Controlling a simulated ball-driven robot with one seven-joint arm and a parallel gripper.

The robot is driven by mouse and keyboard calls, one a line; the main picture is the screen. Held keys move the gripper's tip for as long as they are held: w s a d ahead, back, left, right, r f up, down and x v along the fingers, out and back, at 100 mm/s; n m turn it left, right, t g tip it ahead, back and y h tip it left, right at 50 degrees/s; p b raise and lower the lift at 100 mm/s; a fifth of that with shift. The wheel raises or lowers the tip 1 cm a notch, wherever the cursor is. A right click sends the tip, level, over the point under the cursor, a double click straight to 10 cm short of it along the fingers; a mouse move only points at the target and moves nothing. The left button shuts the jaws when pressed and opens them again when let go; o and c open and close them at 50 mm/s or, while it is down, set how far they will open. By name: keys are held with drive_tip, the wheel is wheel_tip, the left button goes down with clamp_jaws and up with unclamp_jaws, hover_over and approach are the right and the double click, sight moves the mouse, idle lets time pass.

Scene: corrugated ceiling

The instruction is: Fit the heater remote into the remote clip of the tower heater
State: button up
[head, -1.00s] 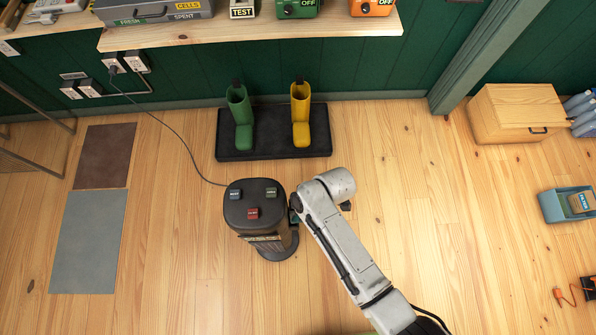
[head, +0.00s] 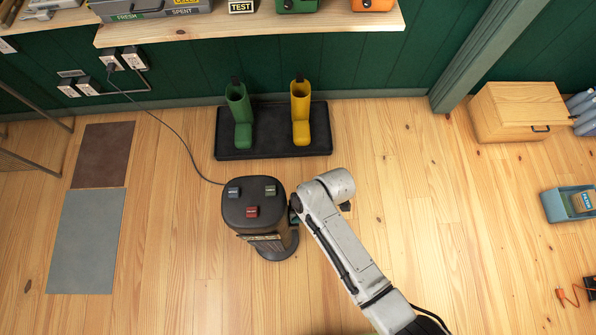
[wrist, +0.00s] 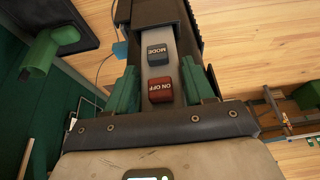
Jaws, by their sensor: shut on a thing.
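The tower heater (head: 253,214) stands on the wooden floor in the head view, dark, with blue, green and red buttons on top. My gripper (wrist: 161,88) is shut on the heater remote (wrist: 156,72), a pale grey strip with a dark MODE button and a red ON OFF button. The green fingers press on its two sides. The remote's far end meets a dark channel-like part of the heater (wrist: 154,12), which looks like the remote clip. I cannot tell how deep the remote sits in it. In the head view my arm mostly hides the gripper at the heater's right side.
A black tray (head: 230,150) with a green boot (head: 239,115) and a yellow boot (head: 301,115) lies behind the heater. A cord (head: 180,137) runs from the heater to the wall sockets. Grey and brown mats lie left. A wooden box (head: 515,115) stands right.

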drive_tip(key=shift+f+b, duration=1.35)
drive_tip(key=shift+f, duration=0.4)
drive_tip(key=o, duration=1.2)
drive_tip(key=shift+o, duration=0.2)
drive_tip(key=shift+r, duration=0.1)
drive_tip(key=p+v, duration=0.1)
drive_tip(key=v, duration=0.9)
drive_tip(key=shift+r, duration=0.35)
drive_tip(key=shift+d, duration=0.15)
drive_tip(key=s+d+r+m+h, duration=0.2)
drive_tip(key=s+d+r+m, duration=0.2)
drive_tip(key=d+m, duration=0.5)
drive_tip(key=s+d+r+m+h, duration=0.2)
drive_tip(key=s+d+r+m, duration=0.3)
drive_tip(key=s+d+m, duration=0.4)
drive_tip(key=d, duration=0.3)
drive_tip(key=shift+s+t+h, duration=0.25)
drive_tip(key=shift+t+h, duration=0.15)
